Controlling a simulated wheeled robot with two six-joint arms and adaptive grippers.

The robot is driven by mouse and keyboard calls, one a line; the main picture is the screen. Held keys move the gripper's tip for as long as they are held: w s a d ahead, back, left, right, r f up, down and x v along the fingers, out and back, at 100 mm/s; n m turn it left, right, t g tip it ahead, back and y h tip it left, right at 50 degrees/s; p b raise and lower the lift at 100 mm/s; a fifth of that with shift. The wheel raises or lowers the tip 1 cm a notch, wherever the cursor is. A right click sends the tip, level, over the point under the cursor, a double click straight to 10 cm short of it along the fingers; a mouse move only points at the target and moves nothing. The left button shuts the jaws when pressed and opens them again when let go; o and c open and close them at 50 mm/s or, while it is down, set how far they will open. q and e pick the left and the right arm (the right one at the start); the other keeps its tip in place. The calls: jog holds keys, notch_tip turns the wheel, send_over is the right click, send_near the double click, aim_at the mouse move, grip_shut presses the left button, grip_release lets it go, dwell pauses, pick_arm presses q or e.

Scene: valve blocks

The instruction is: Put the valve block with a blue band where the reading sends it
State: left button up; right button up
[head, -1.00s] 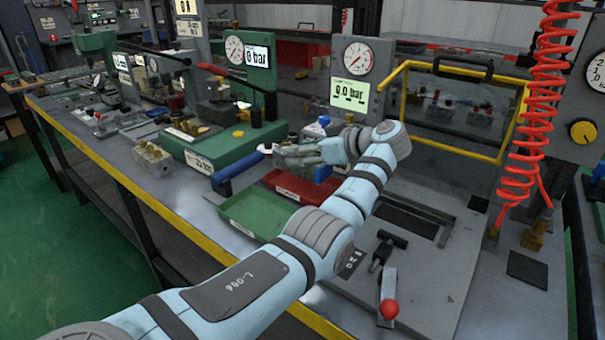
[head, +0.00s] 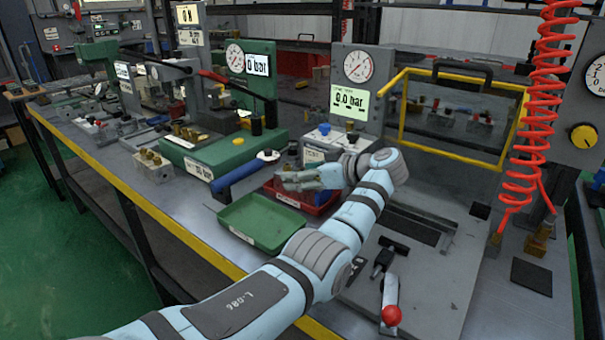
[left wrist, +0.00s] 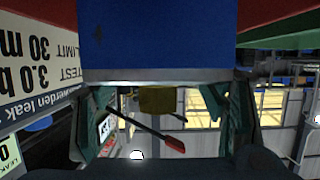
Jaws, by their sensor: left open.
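In the left wrist view a broad blue surface (left wrist: 160,35) with a pale metal edge and a brass-coloured part (left wrist: 160,100) shows very close, between my left fingers; it looks like the blue-banded valve block, but its outline is cut off. In the head view my left gripper (head: 288,182) is open over the red tray (head: 317,208), which carries a white label. The gripper hides much of that tray and whatever is under it. The green tray (head: 262,222) beside it is empty. The pressure display (head: 349,103) reads 0.0 bar. My right gripper is out of view.
A grey block with brass fittings (head: 153,166) stands left of the green test bench (head: 208,157). A yellow-framed guard (head: 455,115), a red coiled hose (head: 535,110) and a red-knobbed lever (head: 391,300) are to the right.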

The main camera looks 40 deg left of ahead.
pick_arm(q)
jog(key=shift+r, duration=0.2)
jog(key=p+v, duration=0.2)
jog(key=v, duration=1)
jog(key=shift+d, duration=0.1)
jog(key=shift+f, duration=0.1)
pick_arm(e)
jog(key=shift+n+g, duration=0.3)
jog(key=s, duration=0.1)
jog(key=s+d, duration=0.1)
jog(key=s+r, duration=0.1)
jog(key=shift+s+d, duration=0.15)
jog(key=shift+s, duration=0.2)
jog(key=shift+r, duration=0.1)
